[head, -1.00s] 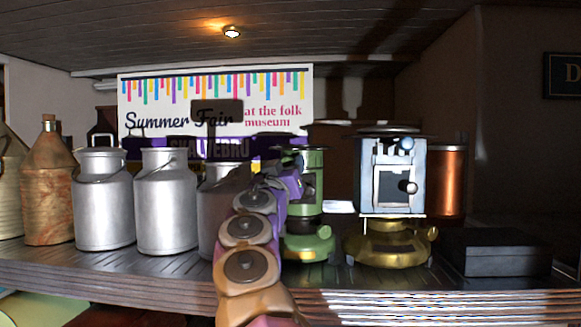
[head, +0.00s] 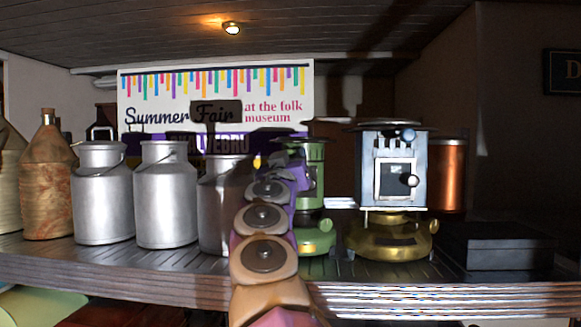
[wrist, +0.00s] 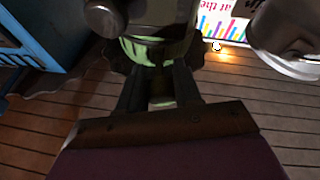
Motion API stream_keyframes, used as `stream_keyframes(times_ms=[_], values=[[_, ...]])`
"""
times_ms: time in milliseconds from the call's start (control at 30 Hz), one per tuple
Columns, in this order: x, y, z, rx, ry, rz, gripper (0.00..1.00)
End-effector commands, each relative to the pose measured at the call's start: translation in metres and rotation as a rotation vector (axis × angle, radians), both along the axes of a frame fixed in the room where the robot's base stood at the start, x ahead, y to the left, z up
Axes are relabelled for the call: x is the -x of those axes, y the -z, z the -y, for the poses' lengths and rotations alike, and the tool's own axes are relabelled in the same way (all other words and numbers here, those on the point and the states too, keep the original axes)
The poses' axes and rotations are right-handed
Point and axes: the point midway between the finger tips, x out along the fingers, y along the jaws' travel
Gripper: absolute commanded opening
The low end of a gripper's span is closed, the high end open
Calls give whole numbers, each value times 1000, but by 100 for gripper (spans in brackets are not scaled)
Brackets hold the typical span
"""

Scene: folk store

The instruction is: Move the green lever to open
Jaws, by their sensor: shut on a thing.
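The green stove (head: 313,185) stands on the shelf in the head view, partly hidden behind my arm. Its green body (wrist: 150,50) also shows at the top middle of the wrist view. My gripper (wrist: 160,88) is right against it, with its dark fingers on either side of a small, dim greenish part. My gripper is shut on this part, which appears to be the green lever. The grip is dark, so the lever's exact shape and angle cannot be told. In the head view my arm hides the lever and the fingertips.
A blue stove (head: 398,160) on a brass base (head: 390,241) stands close on the right. Several metal milk cans (head: 104,200) stand on the left. A black box (head: 500,248) and copper cylinder (head: 446,180) are farther right. The shelf's front edge (head: 440,301) runs below them.

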Motion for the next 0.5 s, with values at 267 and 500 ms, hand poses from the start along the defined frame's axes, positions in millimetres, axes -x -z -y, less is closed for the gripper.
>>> stream_keyframes(times_ms=[267,500], values=[[3,4,18,-4,-158,-1,0],[3,0,33,-6,-297,-2,0]])
